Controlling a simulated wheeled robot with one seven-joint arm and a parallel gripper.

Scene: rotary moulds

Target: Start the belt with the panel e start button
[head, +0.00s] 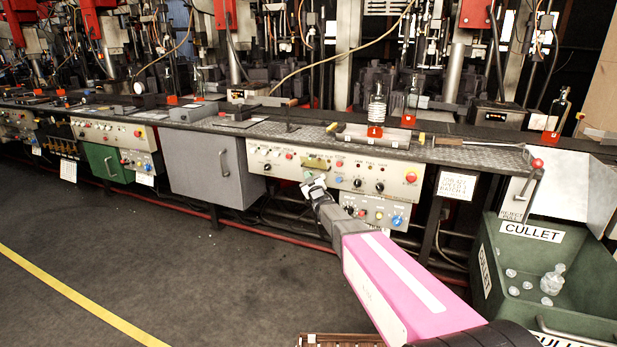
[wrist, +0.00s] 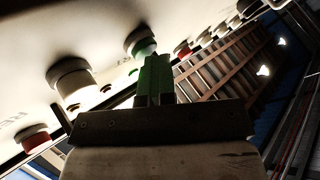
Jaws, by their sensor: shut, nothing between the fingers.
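My gripper (head: 314,184) is at the front of a cream control panel (head: 345,168) below the belt-side bench. In the wrist view, the panel face (wrist: 30,60) runs along the top left. My gripper's closed fingers (wrist: 157,62) point at a green button (wrist: 141,42) there. The fingertips are at its edge; I cannot tell whether they touch it. The fingers are shut and empty, with a green tint on them. In the head view, my gripper hides part of the panel. I cannot read a panel letter.
A lower panel with a blue knob (head: 397,220) hangs beneath. A green cullet bin (head: 480,262) stands right.

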